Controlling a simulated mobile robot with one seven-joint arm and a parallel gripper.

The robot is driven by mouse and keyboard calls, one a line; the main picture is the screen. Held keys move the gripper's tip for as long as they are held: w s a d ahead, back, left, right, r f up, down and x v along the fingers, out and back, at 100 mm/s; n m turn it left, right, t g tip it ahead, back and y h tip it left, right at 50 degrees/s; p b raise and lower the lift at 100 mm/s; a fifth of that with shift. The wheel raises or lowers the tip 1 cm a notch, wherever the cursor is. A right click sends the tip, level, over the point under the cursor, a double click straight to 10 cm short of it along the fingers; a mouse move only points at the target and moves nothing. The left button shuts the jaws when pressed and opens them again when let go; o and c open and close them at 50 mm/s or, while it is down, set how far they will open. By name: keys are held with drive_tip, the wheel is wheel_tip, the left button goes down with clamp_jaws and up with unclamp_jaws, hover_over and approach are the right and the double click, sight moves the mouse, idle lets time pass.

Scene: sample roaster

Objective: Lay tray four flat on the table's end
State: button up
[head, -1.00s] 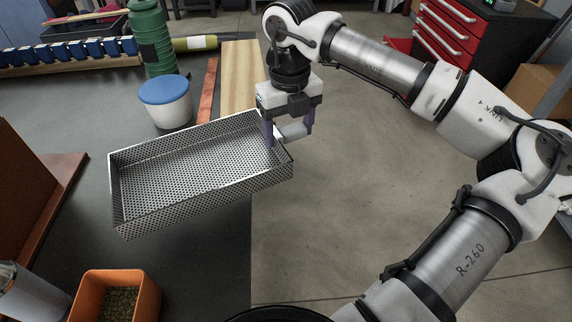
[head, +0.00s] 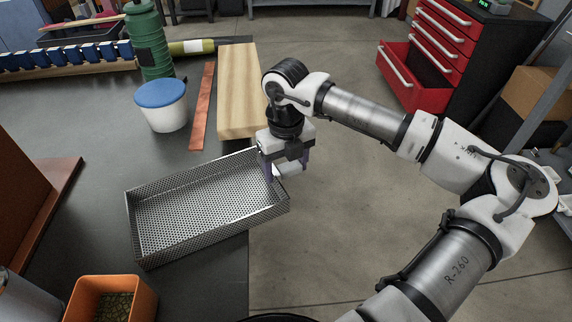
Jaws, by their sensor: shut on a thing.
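The perforated metal tray (head: 200,208) is a shallow rectangular box with mesh walls and floor, its open side up. It is over the near end of the dark table (head: 100,140), and its right end reaches past the table's right edge. My gripper (head: 285,172) points down at the tray's right end and is shut on the wall there. The tray looks close to level. I cannot tell whether its underside touches the tabletop. No number shows on it.
Behind the tray are a wooden board (head: 239,85), a reddish strip (head: 202,105) and a blue-lidded white tub (head: 162,106). An orange bin (head: 110,299) stands in front at left, a brown panel (head: 30,190) further left. Open floor lies right of the table.

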drive_tip(key=o, duration=1.3)
wheel_tip(320, 180, up, 12)
drive_tip(key=shift+r+p, duration=0.1)
drive_tip(key=shift+p, duration=0.5)
